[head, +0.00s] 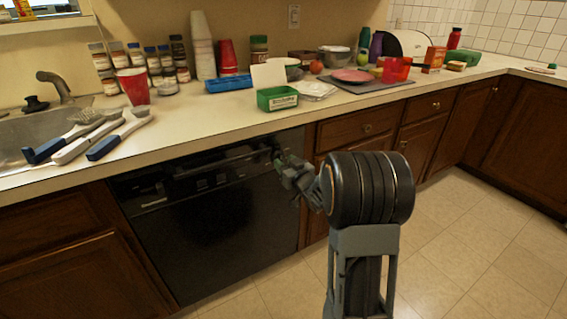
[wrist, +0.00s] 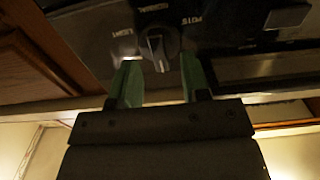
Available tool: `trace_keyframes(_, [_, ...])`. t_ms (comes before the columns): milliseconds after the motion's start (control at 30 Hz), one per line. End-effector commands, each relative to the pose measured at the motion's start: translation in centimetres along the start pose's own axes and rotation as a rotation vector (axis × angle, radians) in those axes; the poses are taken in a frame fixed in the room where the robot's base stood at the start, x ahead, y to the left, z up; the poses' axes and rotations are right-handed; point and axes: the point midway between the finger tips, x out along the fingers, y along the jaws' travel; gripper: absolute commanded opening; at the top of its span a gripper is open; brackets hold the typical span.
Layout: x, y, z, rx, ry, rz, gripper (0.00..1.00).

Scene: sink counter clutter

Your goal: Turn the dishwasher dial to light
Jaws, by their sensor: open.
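The dishwasher dial (wrist: 156,43) is a dark round knob with a raised grip bar, in the upper middle of the wrist view. A pale mark on the bar points down in the picture. Labels ring it: LIGHT (wrist: 125,41) at its left, one like NORMAL above, one like POTS at its right. My gripper (wrist: 159,65) is open, its green fingers either side of the dial's lower edge. Whether they touch it I cannot tell. In the head view my gripper (head: 279,161) is at the upper right of the black dishwasher (head: 215,225) and hides the dial.
A square dark button (wrist: 287,16) is right of the dial in the wrist view. Wooden cabinets (head: 365,128) flank the dishwasher. The counter (head: 200,119) above holds brushes, cups, jars and a green box (head: 277,98) near its front edge. The floor (head: 470,230) at right is clear.

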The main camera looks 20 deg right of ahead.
Motion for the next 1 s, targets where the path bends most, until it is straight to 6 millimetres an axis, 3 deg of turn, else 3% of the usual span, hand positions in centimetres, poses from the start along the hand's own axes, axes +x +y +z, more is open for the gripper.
trace_keyframes(200, [1.6,-0.1,0.0,0.0,0.0,-0.001,0.43])
trace_keyframes(567, [1.8,0.0,0.0,0.0,0.0,0.0,0.43])
trace_keyframes(1000, [1.8,0.0,0.0,0.0,0.0,0.0,0.0])
